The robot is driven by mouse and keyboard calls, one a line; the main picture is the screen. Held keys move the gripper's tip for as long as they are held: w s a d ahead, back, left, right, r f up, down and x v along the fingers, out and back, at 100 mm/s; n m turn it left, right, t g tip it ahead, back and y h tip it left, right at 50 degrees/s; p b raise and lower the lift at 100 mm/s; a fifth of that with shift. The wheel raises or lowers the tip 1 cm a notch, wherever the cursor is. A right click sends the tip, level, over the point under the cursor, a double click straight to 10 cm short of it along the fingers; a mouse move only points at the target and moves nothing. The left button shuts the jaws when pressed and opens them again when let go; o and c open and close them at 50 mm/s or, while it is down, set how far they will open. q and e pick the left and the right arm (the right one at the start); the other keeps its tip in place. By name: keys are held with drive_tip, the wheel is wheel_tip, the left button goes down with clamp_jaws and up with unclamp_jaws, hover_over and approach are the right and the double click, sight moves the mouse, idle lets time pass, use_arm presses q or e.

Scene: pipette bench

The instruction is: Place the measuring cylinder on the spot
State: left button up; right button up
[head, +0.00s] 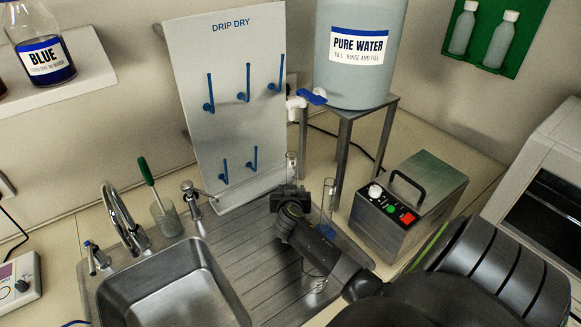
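A clear, narrow measuring cylinder (328,218) with a blue foot stands upright at the right side of the ribbed steel drainboard. My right gripper (301,188) is just left of it, over the drainboard, its arm coming in from the lower right. A second clear glass tube (291,158) shows above and behind the gripper; its lower part is hidden, and I cannot tell whether the fingers hold it. The gap between the fingers is not clear. I cannot make out a marked spot. My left gripper is not in view.
A clear beaker (314,278) is partly behind my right arm. The steel sink (165,285), tap (125,220) and a glass with a green-handled brush (165,218) are at left. The drip-dry board (228,120), water tank stand (345,125) and grey box (410,205) surround the drainboard.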

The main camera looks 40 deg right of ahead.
drive_tip(key=b+v, duration=0.1)
drive_tip(key=v, duration=0.8)
drive_tip(key=shift+s+r+b, duration=0.15)
drive_tip(key=shift+s+b, duration=0.15)
drive_tip(key=shift+b, duration=0.05)
drive_tip(key=shift+a, duration=0.15)
